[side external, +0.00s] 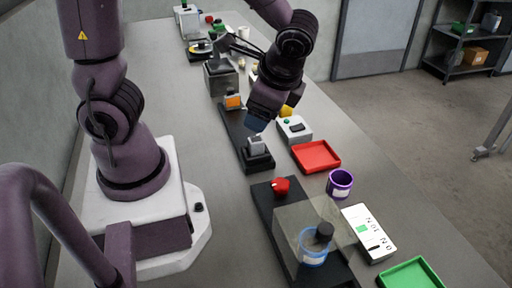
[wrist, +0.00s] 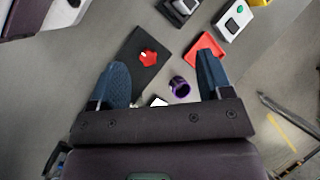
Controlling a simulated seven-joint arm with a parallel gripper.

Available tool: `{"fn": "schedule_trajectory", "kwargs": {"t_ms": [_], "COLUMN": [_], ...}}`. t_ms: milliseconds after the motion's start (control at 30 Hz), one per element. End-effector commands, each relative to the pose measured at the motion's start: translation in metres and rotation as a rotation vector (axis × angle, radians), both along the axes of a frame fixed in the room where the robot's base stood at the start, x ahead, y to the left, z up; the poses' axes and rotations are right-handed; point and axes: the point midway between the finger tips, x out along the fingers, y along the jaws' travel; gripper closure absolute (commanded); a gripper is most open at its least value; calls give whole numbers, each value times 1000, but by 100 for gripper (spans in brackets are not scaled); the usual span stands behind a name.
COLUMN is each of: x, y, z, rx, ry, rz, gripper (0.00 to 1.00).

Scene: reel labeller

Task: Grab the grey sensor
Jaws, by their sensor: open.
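A small light grey block, likely the grey sensor (side external: 256,145), sits upright in a black holder (side external: 258,162) at the near end of a dark rail (side external: 236,128). In the wrist view the grey block (wrist: 186,4) is at the top edge, partly cut off. My gripper (side external: 260,122) is above and close to the block in the side view; the exact height gap is hard to judge. In the wrist view my gripper (wrist: 163,65) has its two blue fingers wide apart with nothing between them. It is empty.
Nearby are a white box with a green button (side external: 295,129), a red tray (side external: 316,156), a purple cup (side external: 340,183) and a dark base (side external: 262,205) with a red knob (side external: 281,185) and clear panel. A green tray (side external: 410,275) stands front right. Bare table lies left of the rail.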

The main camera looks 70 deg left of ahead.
Motion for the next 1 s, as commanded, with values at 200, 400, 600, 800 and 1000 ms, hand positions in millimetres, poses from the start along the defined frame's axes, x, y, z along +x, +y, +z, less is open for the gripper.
{"fn": "schedule_trajectory", "kwargs": {"t_ms": [200, 400, 600, 800, 1000], "x": [16, 26, 29, 30, 29], "y": [-3, -5, -6, 10, 45], "z": [-58, -105, -130, -141, -155], "rx": [264, 480, 593, 615, 611], "ry": [292, 502, 601, 621, 621], "rz": [-291, -544, -678, -698, -695], "gripper": [28, 28, 28, 28, 28]}}
